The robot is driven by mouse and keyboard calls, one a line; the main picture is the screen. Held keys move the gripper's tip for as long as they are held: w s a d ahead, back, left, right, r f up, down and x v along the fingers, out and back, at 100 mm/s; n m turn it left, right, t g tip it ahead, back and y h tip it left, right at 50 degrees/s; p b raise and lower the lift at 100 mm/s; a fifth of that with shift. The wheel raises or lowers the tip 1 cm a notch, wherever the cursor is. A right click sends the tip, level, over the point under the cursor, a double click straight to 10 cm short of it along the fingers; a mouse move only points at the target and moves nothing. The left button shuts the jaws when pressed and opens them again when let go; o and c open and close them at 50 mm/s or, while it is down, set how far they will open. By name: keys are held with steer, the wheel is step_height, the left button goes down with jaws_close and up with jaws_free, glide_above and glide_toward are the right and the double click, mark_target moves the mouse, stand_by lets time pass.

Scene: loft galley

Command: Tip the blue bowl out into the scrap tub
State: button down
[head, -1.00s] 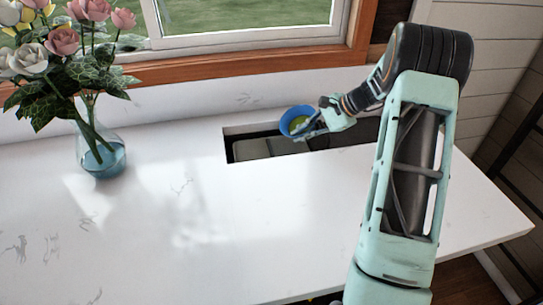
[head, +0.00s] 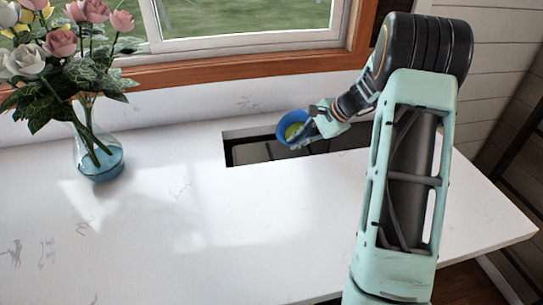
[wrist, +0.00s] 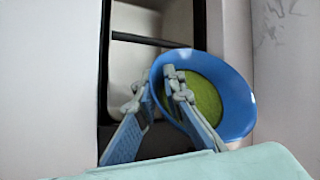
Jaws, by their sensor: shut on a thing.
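The blue bowl (head: 283,137) holds something yellow-green (wrist: 205,97). It also shows in the wrist view (wrist: 237,108), tilted, with the green stuff still inside. My gripper (wrist: 157,88) is shut on the bowl's wall, one finger inside and one outside; it shows in the head view (head: 312,128) to the right of the bowl. The bowl is held over the long opening in the counter. Grey tubs sit down in this opening; one (head: 250,153) lies at its left end, and a pale one shows in the wrist view (wrist: 137,75). I cannot tell which is the scrap tub.
A glass vase (head: 98,160) of flowers stands at the left of the white counter (head: 180,230). A wall and window (head: 240,25) close off the back. Dark bars (wrist: 150,40) cross the opening. The front counter is clear.

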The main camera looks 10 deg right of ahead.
steer(key=shift+s+a+f+n+t+h+b, duration=0.1)
steer(key=shift+a+f+n+t+h+b, duration=0.25)
steer(key=shift+h, duration=0.4)
steer(key=shift+a+f+n+t+h+b, duration=0.15)
steer(key=shift+a+f+h+b, duration=0.15)
steer(key=shift+f+h, duration=0.35)
stand_by(0.7)
steer(key=shift+s+a+r+n+t+h+p, duration=0.1)
steer(key=shift+a+r+n+t+h+p, duration=0.15)
steer(key=shift+h+p, duration=0.65)
steer(key=shift+s+a+r+n+t+h+p, duration=0.15)
steer(key=shift+r+n+h+p, duration=0.15)
steer(key=shift+h+p, duration=0.55)
stand_by(0.9)
steer(key=shift+s+a+r+h+p, duration=0.15)
steer(key=shift+a+h+p, duration=0.6)
steer(key=shift+p, duration=0.75)
steer(key=shift+a+r+n+t+p, duration=0.15)
steer(key=shift+n+t+p, duration=0.15)
steer(key=shift+p, duration=0.3)
steer(key=shift+a+h, duration=0.1)
steer(key=shift+h, duration=0.3)
steer(key=shift+a+h+p, duration=0.15)
steer(key=shift+h+p, duration=0.15)
steer(key=shift+h, duration=0.1)
